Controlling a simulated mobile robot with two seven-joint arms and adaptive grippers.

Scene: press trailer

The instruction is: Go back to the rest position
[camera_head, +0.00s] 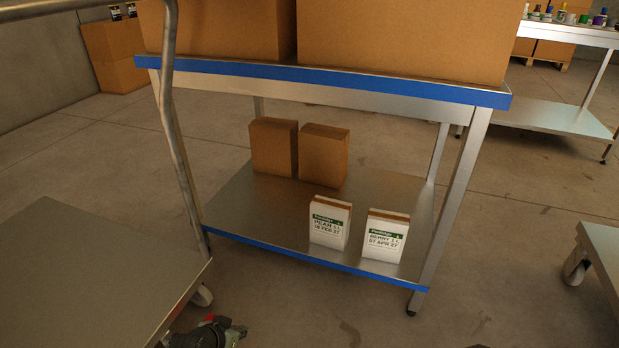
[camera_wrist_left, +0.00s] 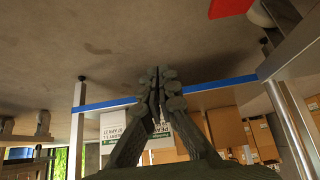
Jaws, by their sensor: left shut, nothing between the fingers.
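My left gripper (camera_head: 232,331) shows at the bottom edge of the head view, low in front of a steel table and beside a trolley. In the left wrist view its two dark fingers (camera_wrist_left: 157,82) meet at the tips, shut with nothing between them. On the table's lower shelf (camera_head: 250,222) stand two cartons with white labelled fronts, a pear one (camera_head: 329,222) and a berry one (camera_head: 385,236). Both are upright and apart from my gripper in the head view. In the left wrist view the fingers partly hide labelled cartons behind them. My right gripper is not in view.
Two plain brown boxes (camera_head: 273,147) (camera_head: 323,156) stand farther back on the shelf. Large cartons (camera_head: 405,40) sit on the blue-edged top. A steel trolley (camera_head: 85,280) fills the left, its upright pole near the table. Another wheeled trolley (camera_head: 604,245) is at right. Floor (camera_head: 500,270) between is clear.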

